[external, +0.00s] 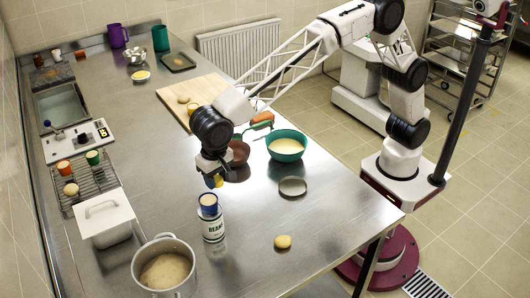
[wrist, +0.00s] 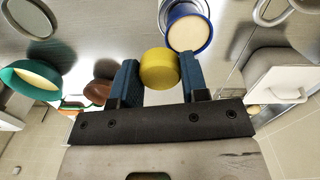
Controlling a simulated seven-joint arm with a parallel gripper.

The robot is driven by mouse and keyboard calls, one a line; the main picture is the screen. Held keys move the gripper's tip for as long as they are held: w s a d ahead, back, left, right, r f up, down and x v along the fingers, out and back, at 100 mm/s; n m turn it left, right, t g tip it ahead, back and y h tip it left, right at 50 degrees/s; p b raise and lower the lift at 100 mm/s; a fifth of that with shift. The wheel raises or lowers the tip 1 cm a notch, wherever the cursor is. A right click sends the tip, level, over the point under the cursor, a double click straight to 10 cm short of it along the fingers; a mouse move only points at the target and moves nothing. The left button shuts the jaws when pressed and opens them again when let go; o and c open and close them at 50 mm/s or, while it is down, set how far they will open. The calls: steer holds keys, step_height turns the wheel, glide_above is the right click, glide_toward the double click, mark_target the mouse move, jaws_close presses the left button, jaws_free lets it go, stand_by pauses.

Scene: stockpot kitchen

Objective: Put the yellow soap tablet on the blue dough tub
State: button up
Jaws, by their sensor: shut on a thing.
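My gripper (external: 210,175) is shut on the yellow soap tablet (external: 218,181). In the wrist view the tablet (wrist: 158,69) sits between the two blue fingers of my gripper (wrist: 160,80). The blue dough tub (external: 209,205), with a pale filling, appears to stand on top of the white beans can (external: 213,228). The tub also shows in the wrist view (wrist: 188,30), just beyond the tablet, slightly to the right. The tablet is held above the tub's level in the external view. Whether they touch is hard to tell, but they look apart.
A stockpot (external: 165,268) stands at the front and a white lidded box (external: 103,217) at left. A brown bowl (external: 238,152), a green bowl (external: 287,147) and a round dish (external: 292,187) are to the right. A bun (external: 282,241) lies near the front edge.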

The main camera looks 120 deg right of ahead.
mark_target(208, 199)
steer(key=shift+w+f, duration=0.15)
steer(key=shift+w, duration=1.6)
steer(key=shift+f, duration=0.15)
steer(key=shift+f, duration=1.65)
steer(key=shift+f, duration=0.15)
steer(key=o, duration=0.9)
step_height(208, 199, up, 12)
